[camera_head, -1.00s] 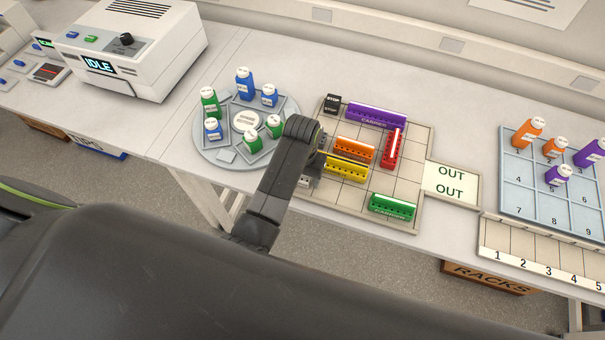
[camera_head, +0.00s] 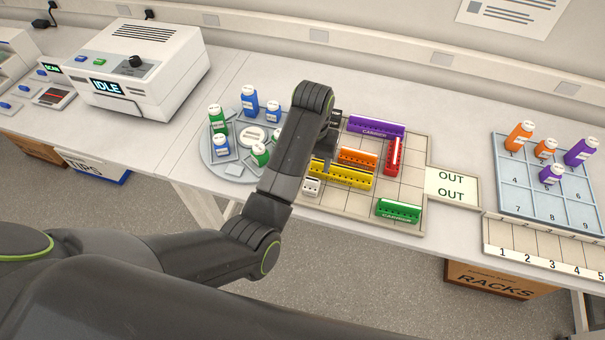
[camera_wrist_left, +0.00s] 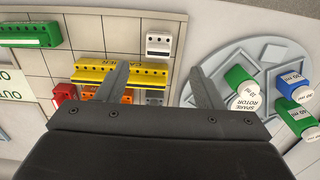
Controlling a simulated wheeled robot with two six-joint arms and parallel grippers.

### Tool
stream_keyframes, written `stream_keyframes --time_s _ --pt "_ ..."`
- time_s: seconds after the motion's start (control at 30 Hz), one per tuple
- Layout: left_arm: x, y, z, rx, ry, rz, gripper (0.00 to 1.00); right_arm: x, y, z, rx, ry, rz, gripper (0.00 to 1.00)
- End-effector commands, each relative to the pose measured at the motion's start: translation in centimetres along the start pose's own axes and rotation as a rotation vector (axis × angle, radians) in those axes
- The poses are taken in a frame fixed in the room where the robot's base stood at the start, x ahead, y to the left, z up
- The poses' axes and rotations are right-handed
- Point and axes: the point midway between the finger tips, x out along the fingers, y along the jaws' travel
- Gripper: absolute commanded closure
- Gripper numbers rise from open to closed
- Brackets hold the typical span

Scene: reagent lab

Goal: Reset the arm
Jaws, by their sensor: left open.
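My left arm comes in from the left in the head view and reaches over the bench between the round tray and the carrier board. My left gripper (camera_wrist_left: 160,90) is open in the left wrist view, with nothing between its fingers. It is above the edge of the carrier board (camera_head: 345,205), near the yellow carrier (camera_head: 350,178) and a small white block (camera_head: 311,187). The arm hides its fingertips and part of the board in the head view. My right gripper does not show in either view.
A round tray (camera_head: 208,158) with green and blue bottles stands left of the arm. Orange (camera_head: 357,158), red (camera_head: 394,157), purple (camera_head: 377,127) and green (camera_head: 398,210) carriers lie on the board. A numbered blue tray (camera_head: 520,190) with bottles is at right. A white machine (camera_head: 170,75) stands at back left.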

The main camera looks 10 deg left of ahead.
Motion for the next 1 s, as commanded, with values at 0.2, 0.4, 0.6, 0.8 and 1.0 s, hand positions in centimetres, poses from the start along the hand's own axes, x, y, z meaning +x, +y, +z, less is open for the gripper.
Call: stream_keyframes --time_s 0.2,0.4,0.6,0.8,1.0 --pt "-0.5 0.2 -0.2 0.001 -0.001 0.000 0.39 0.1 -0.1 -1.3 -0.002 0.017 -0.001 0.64" --pt "-0.5 0.2 -0.2 0.001 -0.001 0.000 0.39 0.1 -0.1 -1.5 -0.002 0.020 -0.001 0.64" --pt "-0.5 0.2 -0.2 0.001 -0.001 0.000 0.39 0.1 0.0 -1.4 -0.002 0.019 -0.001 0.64" --pt "1.4 -1.9 1.5 -0.031 0.018 0.007 0.39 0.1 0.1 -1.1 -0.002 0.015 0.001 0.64" --pt "5.2 -7.4 7.0 -0.102 0.081 0.004 0.39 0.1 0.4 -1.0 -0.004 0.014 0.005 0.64"
